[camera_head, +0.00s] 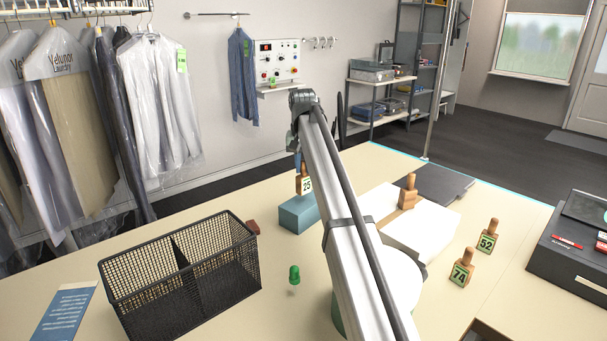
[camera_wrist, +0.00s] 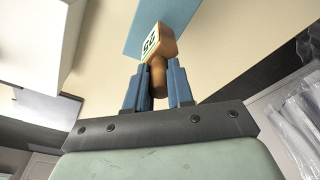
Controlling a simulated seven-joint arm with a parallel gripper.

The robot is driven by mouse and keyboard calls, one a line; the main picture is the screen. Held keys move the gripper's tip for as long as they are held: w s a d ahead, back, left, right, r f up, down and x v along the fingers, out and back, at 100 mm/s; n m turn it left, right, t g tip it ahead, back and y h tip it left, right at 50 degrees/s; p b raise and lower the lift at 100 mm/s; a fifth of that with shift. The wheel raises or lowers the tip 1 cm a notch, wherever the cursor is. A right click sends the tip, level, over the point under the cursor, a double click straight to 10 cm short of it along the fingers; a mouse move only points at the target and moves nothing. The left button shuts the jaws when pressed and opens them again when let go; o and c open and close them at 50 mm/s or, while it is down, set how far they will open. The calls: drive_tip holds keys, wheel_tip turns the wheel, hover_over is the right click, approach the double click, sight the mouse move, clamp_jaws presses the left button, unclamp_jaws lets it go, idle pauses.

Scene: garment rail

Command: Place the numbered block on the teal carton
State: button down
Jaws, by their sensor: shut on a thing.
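The numbered block (camera_head: 304,185), wooden with a pale label reading 25, is gripped by its handle. It also shows in the wrist view (camera_wrist: 162,42), between the blue fingers. My gripper (camera_head: 299,168) is shut on this handle; the fingers also show in the wrist view (camera_wrist: 158,88). The teal carton (camera_head: 298,213) is on the table under the block in the head view. Its teal face (camera_wrist: 165,14) lies behind the block in the wrist view. I cannot tell whether block and carton touch.
A black mesh basket (camera_head: 146,292) stands at left, with a dark red item (camera_head: 253,227) behind it. A green peg-like piece (camera_head: 293,275) is nearer. Right of my arm are a white box (camera_head: 425,228) with a wooden block (camera_head: 408,191) and blocks 52 (camera_head: 488,238) and 74 (camera_head: 463,268).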

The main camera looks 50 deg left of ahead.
sight(304, 175)
drive_tip(key=shift+f, duration=1.4)
drive_tip(key=shift+f, duration=0.1)
drive_tip(key=c, duration=1)
unclamp_jaws()
drive_tip(key=r, duration=0.4)
drive_tip(key=s+d+r, duration=0.1)
drive_tip(key=r, duration=0.7)
drive_tip(key=shift+s+d, duration=0.15)
